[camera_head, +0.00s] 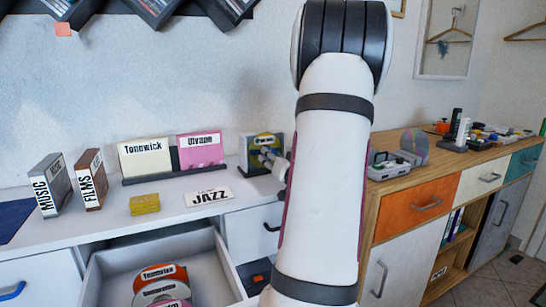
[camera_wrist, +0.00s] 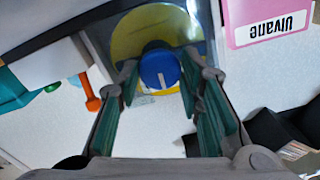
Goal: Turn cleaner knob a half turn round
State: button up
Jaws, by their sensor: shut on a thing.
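The cleaner (camera_head: 246,155) stands at the right end of the white counter in the head view, with a yellow disc on its face. In the wrist view its round blue knob (camera_wrist: 158,66) sits in front of the yellow disc (camera_wrist: 126,38). A white line on the knob runs nearly upright in that picture. My gripper (camera_wrist: 160,78) is shut on the knob, with one fingertip at each side. In the head view my gripper (camera_head: 270,158) reaches the cleaner's front from the right, and the knob is hidden there.
An open drawer (camera_head: 105,288) holding discs is below the counter. A wooden cabinet (camera_head: 400,215) is at right.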

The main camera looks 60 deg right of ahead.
jog(key=m+p, duration=0.3)
jog(key=p, duration=0.1)
jog(key=shift+r+m, duration=0.2)
jog(key=shift+m, duration=0.2)
jog(key=m+p, duration=0.5)
jog(key=p, duration=0.1)
jog(key=shift+m, duration=0.3)
jog(key=m+p, duration=0.4)
jog(key=p, duration=0.1)
jog(key=shift+s+m, duration=0.15)
jog(key=shift+m, duration=0.15)
jog(key=m+p, duration=0.4)
jog(key=p, duration=0.1)
jog(key=shift+m, duration=0.3)
jog(key=m+p, duration=0.4)
jog(key=p, duration=0.1)
jog(key=m+p, duration=0.3)
jog(key=m, duration=0.1)
jog(key=shift+f, duration=0.1)
jog(key=m+p, duration=0.2)
jog(key=m, duration=0.2)
jog(key=shift+m, duration=0.3)
jog(key=shift+f+m+p, duration=0.1)
jog(key=shift+m+p, duration=0.6)
jog(key=shift+m, duration=1.2)
